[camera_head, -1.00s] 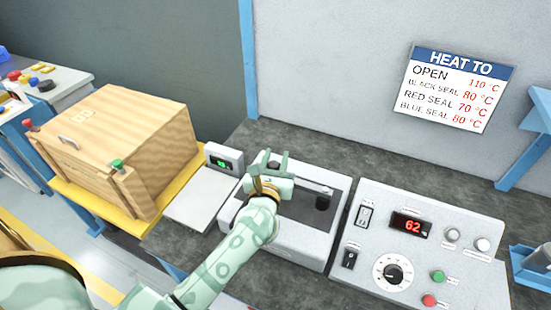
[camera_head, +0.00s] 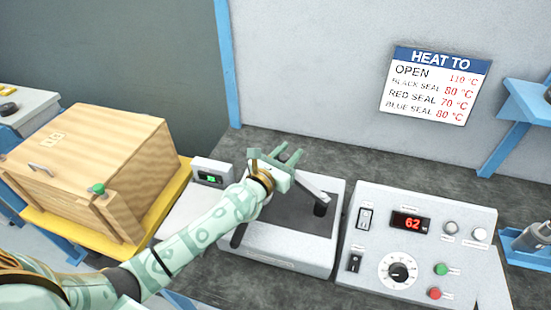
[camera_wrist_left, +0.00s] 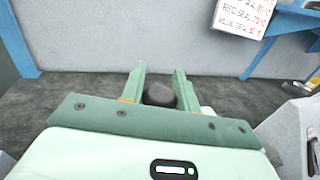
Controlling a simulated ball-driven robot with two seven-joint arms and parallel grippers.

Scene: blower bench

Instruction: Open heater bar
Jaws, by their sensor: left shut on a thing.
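The sealer (camera_head: 290,255) is a pale grey box with a dark top on the bench. Its grey heater bar (camera_head: 314,188) slopes up and left from a black post (camera_head: 320,207) at the sealer's right side. My left gripper (camera_head: 276,156) is at the bar's raised left end, above the sealer's back. In the left wrist view a dark rounded knob (camera_wrist_left: 159,95) sits between the two green fingers, which are shut on it. My gripper body hides most of the bar's left end. My right gripper is not in view.
A control panel (camera_head: 440,223) right of the sealer reads 62. A wall sign (camera_head: 436,86) gives OPEN 110 °C and seal temperatures. A wooden box (camera_head: 90,165) stands left, beside a small green-lit display (camera_head: 212,177). Blue supports stand behind the bench.

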